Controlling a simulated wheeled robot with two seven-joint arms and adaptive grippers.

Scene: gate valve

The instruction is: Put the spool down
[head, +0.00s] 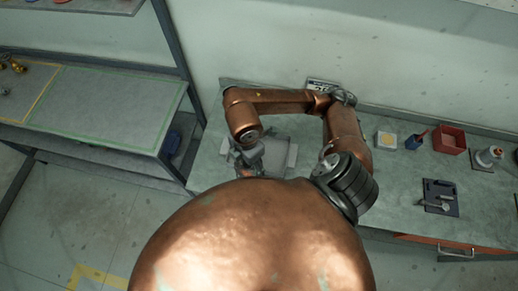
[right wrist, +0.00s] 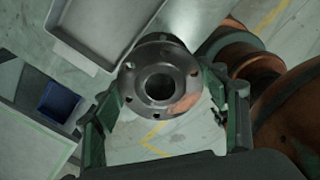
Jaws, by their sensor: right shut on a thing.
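The spool (right wrist: 160,85) is a grey metal piece with a round bolt-holed flange and a central bore. In the right wrist view its flange faces the camera. My right gripper (right wrist: 163,98) is shut on it, with one dark green finger at each side. In the head view my right gripper (head: 248,156) is at the left part of the workbench, beside a grey tray (head: 291,156). The spool cannot be made out there. The tray also shows in the right wrist view (right wrist: 95,32), apart from the spool. My left gripper is not in view.
The workbench (head: 400,190) carries a red bin (head: 449,140), a small box with a yellow top (head: 386,140) and a dark tool holder (head: 439,198) at right. A shelf unit (head: 105,105) stands at left, with a blue bin (head: 172,143). My copper body hides the bench's front middle.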

